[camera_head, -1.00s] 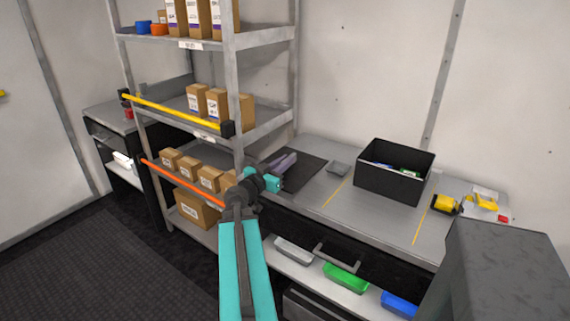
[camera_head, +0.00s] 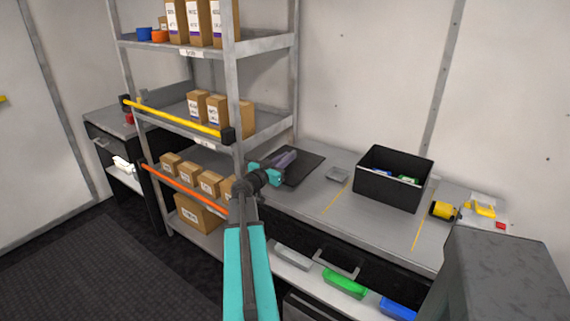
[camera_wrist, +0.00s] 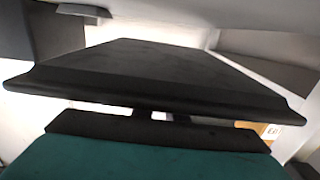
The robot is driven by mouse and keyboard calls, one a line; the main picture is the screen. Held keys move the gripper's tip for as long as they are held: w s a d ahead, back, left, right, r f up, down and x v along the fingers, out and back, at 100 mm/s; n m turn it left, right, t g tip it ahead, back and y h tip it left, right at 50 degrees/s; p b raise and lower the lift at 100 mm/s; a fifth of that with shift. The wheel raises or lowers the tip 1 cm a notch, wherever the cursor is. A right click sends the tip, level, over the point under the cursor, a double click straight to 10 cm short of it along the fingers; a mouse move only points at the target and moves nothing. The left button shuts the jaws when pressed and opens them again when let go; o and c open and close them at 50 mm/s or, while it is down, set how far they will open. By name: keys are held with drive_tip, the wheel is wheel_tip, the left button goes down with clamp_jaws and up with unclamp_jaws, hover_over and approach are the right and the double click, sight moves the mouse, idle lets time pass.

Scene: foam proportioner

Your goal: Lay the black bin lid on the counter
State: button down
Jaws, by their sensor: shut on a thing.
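The black bin lid (camera_head: 308,169) is a flat dark panel over the left back part of the grey counter (camera_head: 300,203). In the wrist view the lid (camera_wrist: 150,68) fills the upper middle, with its near edge at my gripper. My gripper (camera_head: 285,159) is shut on that edge; in the wrist view the fingers (camera_wrist: 162,117) are mostly hidden beneath it. I cannot tell whether the lid touches the counter. The open black bin (camera_head: 388,190) stands on the counter to the right, with blue and green things inside.
A grey shelf rack (camera_head: 236,90) with brown boxes stands close on the left. A yellow tool (camera_head: 443,210) lies right of the bin. Coloured cases, one green (camera_head: 345,284), sit on the shelf below.

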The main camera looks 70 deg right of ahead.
drive_tip(key=shift+w+d, duration=0.25)
drive_tip(key=shift+d, duration=0.45)
drive_tip(key=shift+d, duration=0.1)
drive_tip(key=shift+w+d, duration=0.1)
drive_tip(key=shift+d, duration=0.15)
drive_tip(key=shift+d+f+p, duration=0.1)
drive_tip(key=shift+f+p, duration=0.1)
drive_tip(key=shift+p, duration=0.2)
drive_tip(key=shift+f+p, duration=0.55)
drive_tip(key=shift+f, duration=1.05)
drive_tip(key=shift+f+b, duration=0.65)
drive_tip(key=shift+b, duration=0.9)
drive_tip(key=c, duration=1.8)
unclamp_jaws()
